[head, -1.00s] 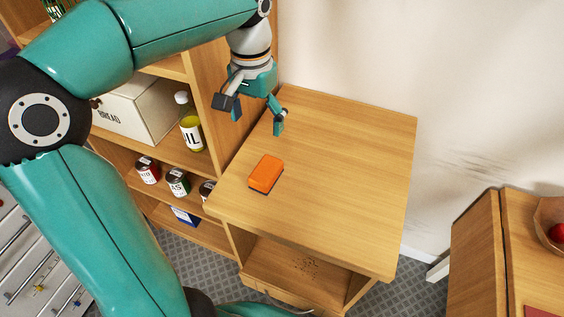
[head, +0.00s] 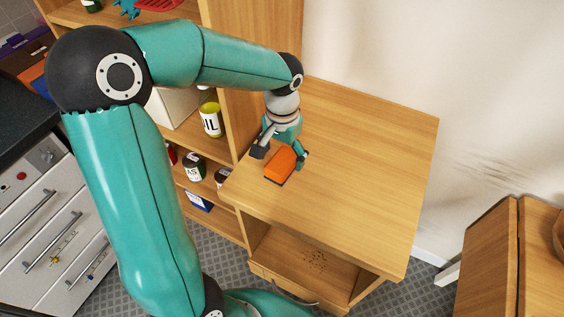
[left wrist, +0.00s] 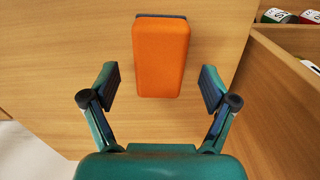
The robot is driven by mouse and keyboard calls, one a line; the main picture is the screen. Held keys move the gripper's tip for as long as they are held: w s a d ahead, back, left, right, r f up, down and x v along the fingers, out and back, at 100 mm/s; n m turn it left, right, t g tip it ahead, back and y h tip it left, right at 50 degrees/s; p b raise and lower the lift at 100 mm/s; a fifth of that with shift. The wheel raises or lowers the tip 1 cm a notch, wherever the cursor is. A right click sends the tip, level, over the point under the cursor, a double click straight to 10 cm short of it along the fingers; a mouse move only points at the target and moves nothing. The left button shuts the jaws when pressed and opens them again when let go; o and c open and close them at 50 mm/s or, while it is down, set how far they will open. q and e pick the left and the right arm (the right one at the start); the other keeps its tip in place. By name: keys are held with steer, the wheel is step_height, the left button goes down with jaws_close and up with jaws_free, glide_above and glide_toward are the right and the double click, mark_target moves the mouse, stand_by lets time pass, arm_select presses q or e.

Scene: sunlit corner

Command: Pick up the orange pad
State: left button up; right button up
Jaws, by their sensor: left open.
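The orange pad (head: 281,165), an orange block with a dark underside, lies on the wooden table top (head: 370,150) near its left edge. In the left wrist view the orange pad (left wrist: 161,58) lies ahead of and between the two fingers, with clear gaps on both sides. My left gripper (head: 281,155) is open and empty, with one finger on either side of the pad's far end in the head view. Its open fingers also show in the left wrist view (left wrist: 160,86). I cannot tell the exact height of the fingertips. My right gripper is not in view.
A pale wall (head: 400,50) is behind. The table's right part is clear. A wooden cabinet (head: 490,255) stands at the right.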

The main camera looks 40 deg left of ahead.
mark_target(282, 160)
arm_select(q)
steer(key=shift+f, duration=1.3)
steer(key=c, duration=1.2)
steer(key=shift+r, duration=0.15)
step_height(282, 160, up, 20)
steer(key=o, duration=0.4)
steer(key=c, duration=0.3)
